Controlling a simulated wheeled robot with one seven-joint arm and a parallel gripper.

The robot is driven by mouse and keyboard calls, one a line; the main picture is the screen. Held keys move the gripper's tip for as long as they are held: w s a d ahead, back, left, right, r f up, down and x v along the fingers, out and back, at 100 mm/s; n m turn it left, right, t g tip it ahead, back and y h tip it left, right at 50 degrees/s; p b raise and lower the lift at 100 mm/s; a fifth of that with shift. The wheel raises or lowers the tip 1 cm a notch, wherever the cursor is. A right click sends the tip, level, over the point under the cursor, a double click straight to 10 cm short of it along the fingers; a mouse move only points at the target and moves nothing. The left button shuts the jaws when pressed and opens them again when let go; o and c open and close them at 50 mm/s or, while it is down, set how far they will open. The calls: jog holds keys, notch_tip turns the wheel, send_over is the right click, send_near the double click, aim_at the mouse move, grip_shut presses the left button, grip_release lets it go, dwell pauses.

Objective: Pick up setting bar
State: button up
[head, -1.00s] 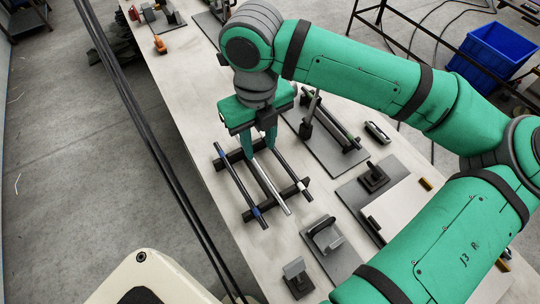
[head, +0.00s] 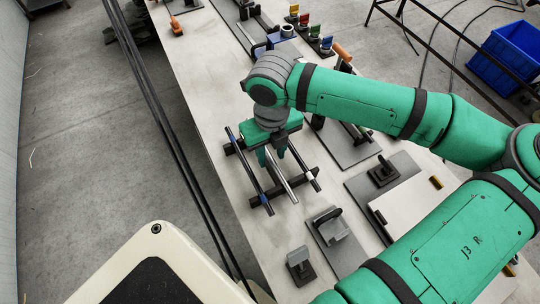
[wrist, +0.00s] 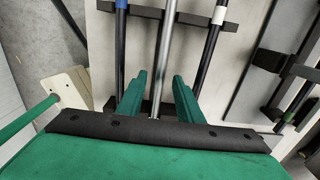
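A rack with two dark crossbars (head: 241,148) holds three parallel rods on the table. The middle rod is a plain silver bar (head: 285,183), likely the setting bar; it also shows in the wrist view (wrist: 167,45). The left rod (head: 249,165) is dark with a blue band. The right rod (head: 301,163) is dark with a white band. My gripper (head: 272,156) points down over the rack. In the wrist view, its green fingers (wrist: 160,95) are open, one on each side of the silver bar, with gaps beside it. Their exact height relative to the bar is unclear.
A grey fixture plate (head: 325,245) and a small dark block (head: 299,266) lie near the front. Another rod stand (head: 350,150) is close on the right. Bare table (head: 225,185) lies left of the rack. Coloured items (head: 315,32) stand at the back.

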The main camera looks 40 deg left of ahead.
grip_shut()
jog(key=shift+r, duration=0.1)
